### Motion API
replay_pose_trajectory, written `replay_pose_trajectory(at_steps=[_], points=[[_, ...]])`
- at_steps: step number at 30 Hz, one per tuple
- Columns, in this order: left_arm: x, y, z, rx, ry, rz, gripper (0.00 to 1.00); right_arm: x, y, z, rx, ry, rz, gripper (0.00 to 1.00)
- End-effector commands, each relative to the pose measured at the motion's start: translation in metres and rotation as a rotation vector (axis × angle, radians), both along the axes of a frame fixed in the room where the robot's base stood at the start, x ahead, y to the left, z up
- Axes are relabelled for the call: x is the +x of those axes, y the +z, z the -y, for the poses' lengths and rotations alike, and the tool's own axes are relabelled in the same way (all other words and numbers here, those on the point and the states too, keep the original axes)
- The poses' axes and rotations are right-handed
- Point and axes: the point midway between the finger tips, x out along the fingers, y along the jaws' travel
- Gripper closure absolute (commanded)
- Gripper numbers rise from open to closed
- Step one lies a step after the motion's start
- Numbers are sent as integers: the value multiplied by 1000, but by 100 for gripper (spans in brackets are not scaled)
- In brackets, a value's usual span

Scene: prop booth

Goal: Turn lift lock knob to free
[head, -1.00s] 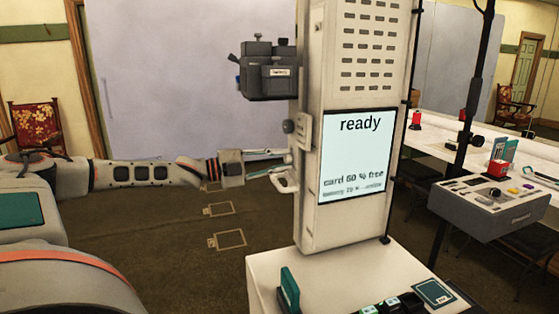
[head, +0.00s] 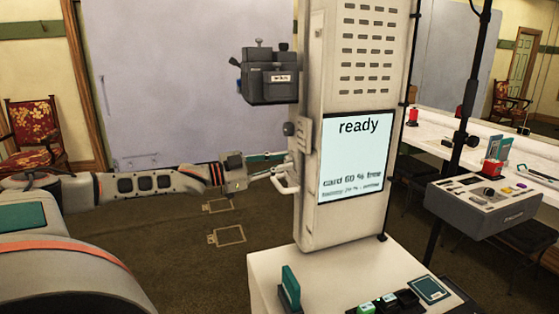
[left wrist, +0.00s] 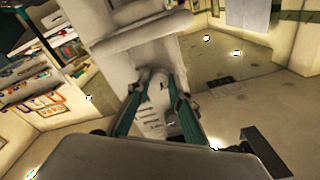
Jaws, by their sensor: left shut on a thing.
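The tall pale column (head: 310,215) stands in the middle of the head view, with a "ready" screen (head: 355,160) on its front. My left gripper (head: 288,157) reaches its left side from the left. Its teal fingers are shut on a small pale part there, which I take for the lift lock knob; the fingers mostly hide it in the head view. In the left wrist view the pale knob (left wrist: 158,90) shows between the fingertips (left wrist: 160,84). Its marking cannot be read. My right gripper is out of view.
A round grey knob (head: 289,129) sits just above the gripper and a white looped handle (head: 286,187) just below. A dark grey box (head: 270,83) juts out higher up. The column's white base (head: 270,268) carries teal and dark items. A grey console (head: 480,208) stands right.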

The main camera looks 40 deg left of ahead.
Motion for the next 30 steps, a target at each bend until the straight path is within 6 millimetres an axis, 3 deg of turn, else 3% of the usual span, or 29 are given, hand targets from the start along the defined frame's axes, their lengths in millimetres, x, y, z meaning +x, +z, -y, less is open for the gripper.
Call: replay_pose_trajectory(at_steps=[21,22,23,30], points=[[0,0,0,-64,0,-33,100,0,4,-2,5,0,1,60],[0,0,0,-64,0,-33,72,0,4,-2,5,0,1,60],[0,0,0,-63,0,-33,64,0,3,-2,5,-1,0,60],[0,0,0,-62,0,-32,63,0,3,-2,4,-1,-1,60]])
